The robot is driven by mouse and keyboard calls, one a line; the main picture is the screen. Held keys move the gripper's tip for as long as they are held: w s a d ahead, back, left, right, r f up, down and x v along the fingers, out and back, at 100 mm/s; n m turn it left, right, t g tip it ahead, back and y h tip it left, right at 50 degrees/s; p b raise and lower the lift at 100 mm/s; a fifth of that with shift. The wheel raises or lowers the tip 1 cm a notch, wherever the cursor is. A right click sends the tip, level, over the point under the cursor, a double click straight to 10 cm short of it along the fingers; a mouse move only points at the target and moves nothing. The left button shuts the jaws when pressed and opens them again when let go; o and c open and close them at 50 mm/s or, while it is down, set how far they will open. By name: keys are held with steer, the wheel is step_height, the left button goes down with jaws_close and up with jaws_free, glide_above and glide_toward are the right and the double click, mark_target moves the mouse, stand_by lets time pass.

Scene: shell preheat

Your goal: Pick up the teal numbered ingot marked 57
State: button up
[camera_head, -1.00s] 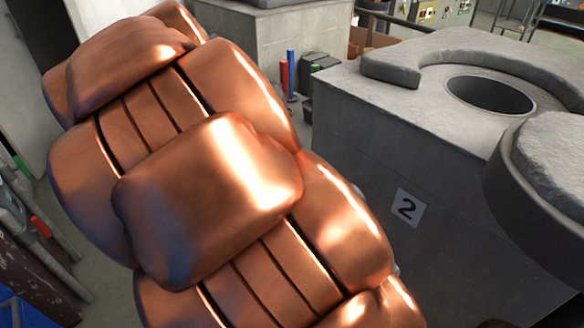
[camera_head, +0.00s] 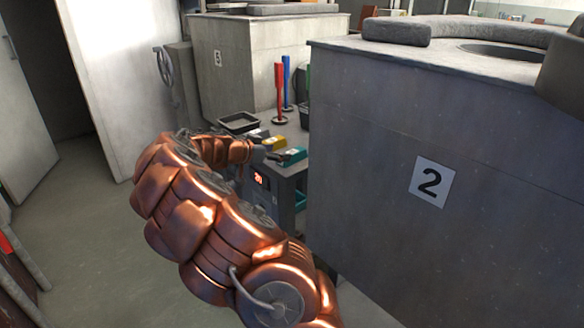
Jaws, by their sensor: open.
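A small teal ingot (camera_head: 293,155) lies near the front right of a low grey bench, beside a yellow ingot. Its number is too small to read. My copper arm reaches from the lower middle toward the bench, and my gripper (camera_head: 272,157) is at its far end, just left of the teal ingot. The gripper is small and dark here. It is open, with nothing seen in it. I cannot tell whether its fingers touch the ingot.
A yellow ingot (camera_head: 273,143) and a pale one (camera_head: 257,134) lie farther back beside a black tray (camera_head: 239,123). Red (camera_head: 279,95) and blue (camera_head: 287,82) upright rods stand behind. A large grey block marked 2 (camera_head: 400,150) closes off the right.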

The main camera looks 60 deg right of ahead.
mark_target(292, 152)
steer(key=shift+d+f, duration=0.25)
steer(key=shift+f, duration=0.05)
steer(key=shift+p+x, duration=0.4)
steer(key=shift+x, duration=3.3)
steer(key=shift+w, duration=0.2)
jaws_close()
